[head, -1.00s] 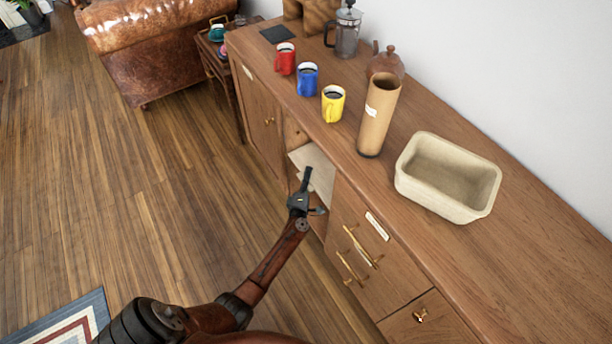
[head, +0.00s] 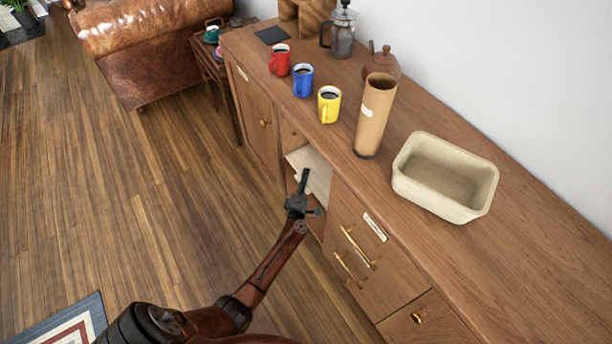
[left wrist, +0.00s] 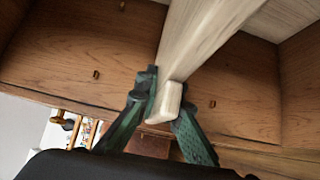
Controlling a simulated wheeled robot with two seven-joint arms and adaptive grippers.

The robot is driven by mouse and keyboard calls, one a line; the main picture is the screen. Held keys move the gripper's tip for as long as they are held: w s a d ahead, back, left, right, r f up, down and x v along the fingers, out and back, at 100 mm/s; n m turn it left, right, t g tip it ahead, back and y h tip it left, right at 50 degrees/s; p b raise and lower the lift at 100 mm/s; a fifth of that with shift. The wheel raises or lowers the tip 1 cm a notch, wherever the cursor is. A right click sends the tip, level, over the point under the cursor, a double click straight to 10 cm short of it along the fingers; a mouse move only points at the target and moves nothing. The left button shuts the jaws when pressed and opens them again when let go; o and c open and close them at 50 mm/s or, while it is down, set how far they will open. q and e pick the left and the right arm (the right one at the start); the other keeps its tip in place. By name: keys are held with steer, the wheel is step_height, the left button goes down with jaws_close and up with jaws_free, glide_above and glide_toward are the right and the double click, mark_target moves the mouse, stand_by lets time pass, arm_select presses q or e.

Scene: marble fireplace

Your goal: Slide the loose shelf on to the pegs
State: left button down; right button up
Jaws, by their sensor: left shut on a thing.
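The loose shelf is a pale wood board (head: 318,171) inside the open bay of the wooden cabinet. My left gripper (head: 303,184) is at the mouth of the bay, at the board's front edge. In the left wrist view the gripper (left wrist: 167,103) is shut on the near end of the shelf (left wrist: 203,32), one finger on each side. The board runs away from the fingers into the bay. Small dark pegs (left wrist: 212,104) show on the bay's wooden walls. Whether the shelf touches any peg cannot be told. My right gripper is not in view.
Red (head: 280,60), blue (head: 303,80) and yellow mugs (head: 329,104), a tan cylinder (head: 375,115) and a cream bin (head: 445,177) stand on the cabinet top. Drawers with brass handles (head: 357,247) are right of the bay. The wood floor in front is clear.

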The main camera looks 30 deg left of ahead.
arm_select(q)
steer(key=shift+r, duration=0.1)
steer(key=c, duration=2.2)
jaws_free()
steer(key=shift+o, duration=1.1)
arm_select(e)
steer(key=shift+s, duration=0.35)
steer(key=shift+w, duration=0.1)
arm_select(q)
steer(key=shift+s, duration=0.1)
steer(key=shift+s+d+f, duration=0.2)
steer(key=shift+s, duration=0.1)
steer(key=v, duration=1.1)
steer(key=shift+r, duration=0.2)
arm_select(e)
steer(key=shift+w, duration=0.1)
arm_select(q)
steer(key=shift+s+d, duration=0.1)
